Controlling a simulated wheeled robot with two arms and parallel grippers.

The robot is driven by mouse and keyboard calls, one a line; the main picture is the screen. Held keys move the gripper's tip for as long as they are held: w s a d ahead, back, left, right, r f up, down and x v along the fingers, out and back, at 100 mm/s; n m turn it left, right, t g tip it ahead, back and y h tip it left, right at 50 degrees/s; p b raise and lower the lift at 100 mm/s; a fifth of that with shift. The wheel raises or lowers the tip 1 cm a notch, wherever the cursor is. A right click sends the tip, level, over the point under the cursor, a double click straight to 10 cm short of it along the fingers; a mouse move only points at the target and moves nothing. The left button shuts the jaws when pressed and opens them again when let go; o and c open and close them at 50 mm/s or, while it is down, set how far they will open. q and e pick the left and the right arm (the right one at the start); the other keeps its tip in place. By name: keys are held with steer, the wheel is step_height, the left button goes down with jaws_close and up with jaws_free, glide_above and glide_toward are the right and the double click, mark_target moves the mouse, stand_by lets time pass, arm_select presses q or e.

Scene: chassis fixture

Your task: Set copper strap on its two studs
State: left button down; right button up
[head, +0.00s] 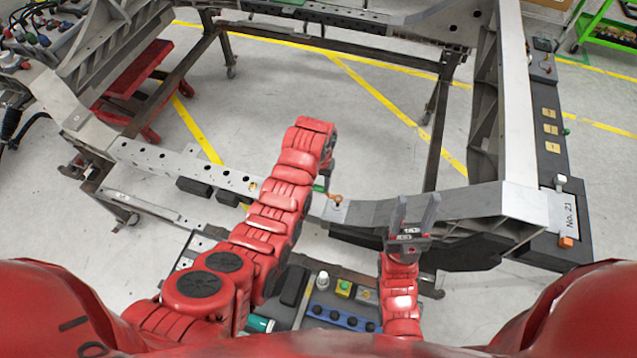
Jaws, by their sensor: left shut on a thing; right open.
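My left arm reaches up the middle of the head view and bends down at its far end. My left gripper (322,186) is mostly hidden behind its own arm, at the near rail of the frame. It is shut on the copper strap (335,197), of which only a small copper-coloured end shows beside it, over a light plate on the rail. I cannot tell whether the strap touches the plate. The two studs cannot be made out. My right gripper (416,212) is open and empty, fingers pointing up, in front of the rail to the right of the strap.
The grey chassis frame (185,168) surrounds an open middle with bare floor below. A panel with buttons (343,288) lies at the near side. A black side beam (550,140) with yellow labels runs along the right. A red trolley (135,85) stands at the left.

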mark_target(318, 187)
arm_select(q)
steer(key=shift+f, duration=0.1)
steer(key=shift+f+b, duration=1.35)
steer(key=shift+f, duration=0.4)
steer(key=shift+b, duration=0.3)
steer(key=shift+f+b, duration=0.35)
steer(key=shift+f, duration=0.05)
steer(key=shift+c, duration=1.3)
jaws_free()
steer(key=shift+r, duration=0.15)
step_height(318, 187, up, 9)
steer(key=p, duration=0.3)
